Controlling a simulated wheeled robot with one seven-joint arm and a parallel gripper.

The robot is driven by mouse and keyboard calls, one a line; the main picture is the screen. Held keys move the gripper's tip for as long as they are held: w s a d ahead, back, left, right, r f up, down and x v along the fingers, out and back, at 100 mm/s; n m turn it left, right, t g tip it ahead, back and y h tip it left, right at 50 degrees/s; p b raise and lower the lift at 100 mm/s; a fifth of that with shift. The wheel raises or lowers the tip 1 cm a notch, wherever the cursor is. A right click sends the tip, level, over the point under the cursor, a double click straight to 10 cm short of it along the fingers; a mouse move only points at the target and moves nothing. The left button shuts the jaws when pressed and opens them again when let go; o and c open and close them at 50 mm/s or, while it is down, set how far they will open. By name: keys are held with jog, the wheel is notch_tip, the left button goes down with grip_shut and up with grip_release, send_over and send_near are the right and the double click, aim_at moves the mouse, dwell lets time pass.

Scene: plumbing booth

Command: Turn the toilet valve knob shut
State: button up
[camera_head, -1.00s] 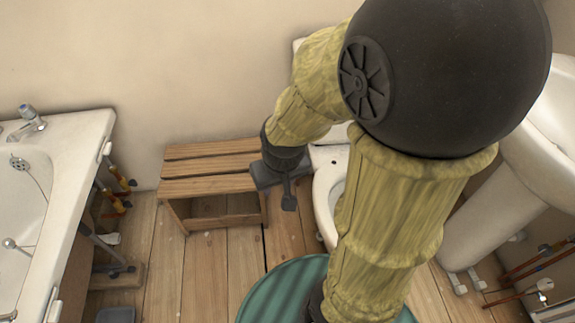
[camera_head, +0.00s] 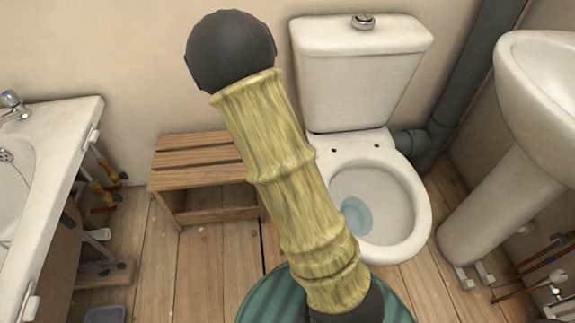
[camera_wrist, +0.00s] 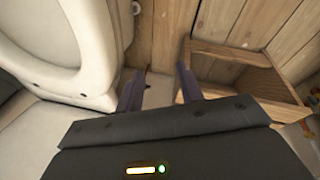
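The white toilet (camera_head: 365,85) stands against the wall in the head view. Its seat and bowl (camera_wrist: 60,45) show large at the left in the wrist view. I cannot make out the valve knob in either current view; the space low beside the toilet by the wall is covered by my arm in the head view and partly by my gripper body in the wrist view. My gripper (camera_wrist: 160,76) has its two dark fingers apart with nothing seen held between them. It is between the toilet and the wooden stool.
The slatted wooden stool (camera_head: 200,160) is left of the toilet and close to my right finger in the wrist view (camera_wrist: 230,60). A bathtub (camera_head: 60,150) is at far left, a pedestal basin (camera_head: 545,95) at right. A grey waste pipe (camera_head: 470,75) runs behind the toilet.

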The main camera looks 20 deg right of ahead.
jog(key=w+d+f+n+t+h+b, duration=0.1)
jog(key=w+d+f+n+h+b, duration=0.25)
jog(key=f, duration=0.55)
jog(key=w+d+f+n+t+h+b, duration=0.25)
jog(key=d+f+b, duration=0.2)
jog(key=f, duration=0.45)
jog(key=w+a+f+n+t+b, duration=0.1)
jog(key=w+f+n+t+b, duration=0.3)
jog(key=w+n, duration=0.4)
jog(key=w+t+b, duration=0.1)
jog(key=w+t, duration=0.1)
jog(key=shift+n+t+y, duration=0.3)
jog(key=shift+n+t, duration=0.05)
jog(key=shift+n, duration=0.05)
jog(key=shift+w, duration=0.15)
jog(key=b+x, duration=1)
jog(key=x, duration=0.7)
jog(key=shift+d, duration=0.2)
